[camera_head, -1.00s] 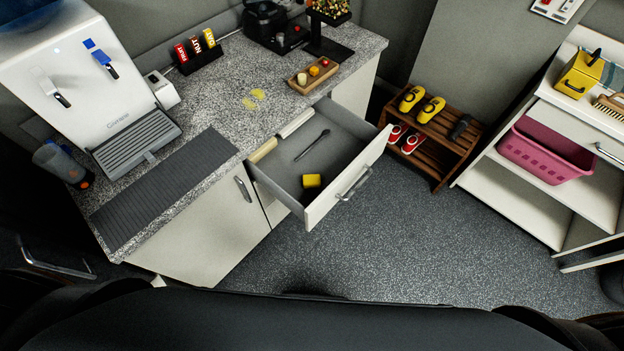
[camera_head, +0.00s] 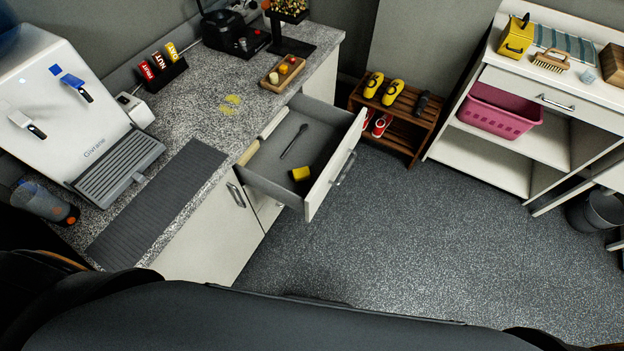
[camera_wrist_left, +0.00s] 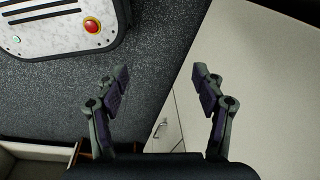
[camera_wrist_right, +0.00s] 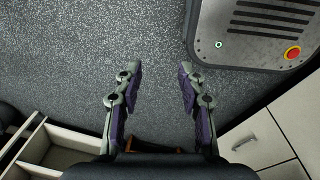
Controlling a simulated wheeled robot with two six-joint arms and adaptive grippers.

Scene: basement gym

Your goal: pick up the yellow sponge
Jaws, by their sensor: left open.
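The yellow sponge (camera_head: 300,174) is a small block in the open grey drawer (camera_head: 262,180), near the drawer's front panel. A dark spoon-like utensil (camera_head: 294,141) lies farther back in the same drawer. My left gripper (camera_wrist_left: 160,78) is open and empty in the left wrist view, its fingers wide apart over the floor and a pale cabinet surface. My right gripper (camera_wrist_right: 161,75) is open and empty in the right wrist view, over the grey floor. Neither gripper shows in the head view, and the sponge is not seen in the wrist views.
The speckled counter (camera_head: 200,122) holds a water dispenser (camera_head: 75,105), a dark mat (camera_head: 160,200) and a wooden tray (camera_head: 283,74). A wooden shoe rack (camera_head: 398,138) and a white shelf with a pink basket (camera_head: 500,112) stand to the right. The middle floor is clear.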

